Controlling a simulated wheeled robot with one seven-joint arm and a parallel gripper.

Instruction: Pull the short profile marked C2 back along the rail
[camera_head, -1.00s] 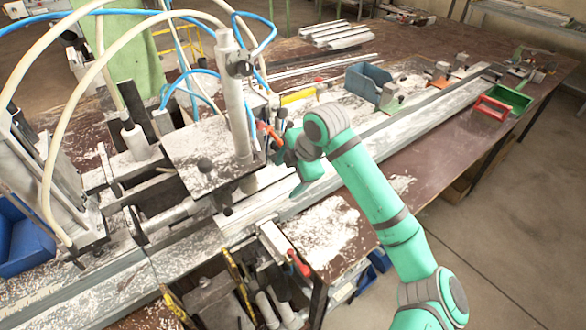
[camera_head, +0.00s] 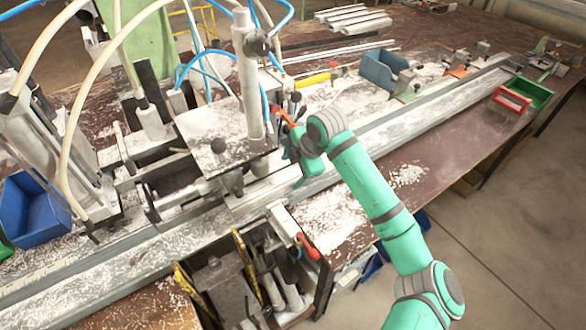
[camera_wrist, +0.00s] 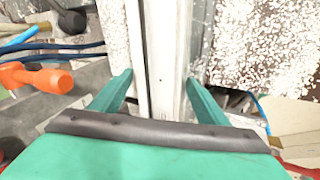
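A pale, long profile (camera_wrist: 164,45) runs along the rail between my gripper's fingers in the wrist view. No C2 mark is legible. My gripper (camera_wrist: 160,80) has one green finger on each side of this strip. Their tips are apart, but I cannot tell whether they press on it. In the head view my gripper (camera_head: 301,168) is down at the rail (camera_head: 420,118), just right of the clamp station's plate (camera_head: 205,135). My arm hides part of the rail there. A pale profile length (camera_head: 262,190) shows between the plate and my gripper.
An orange-handled clamp (camera_wrist: 38,77) is close on the left in the wrist view. A red-handled clamp (camera_head: 308,247) is at the bench's front edge. A blue bin (camera_head: 383,70) and a green bin (camera_head: 535,94) stand farther right. White chips cover much of the bench.

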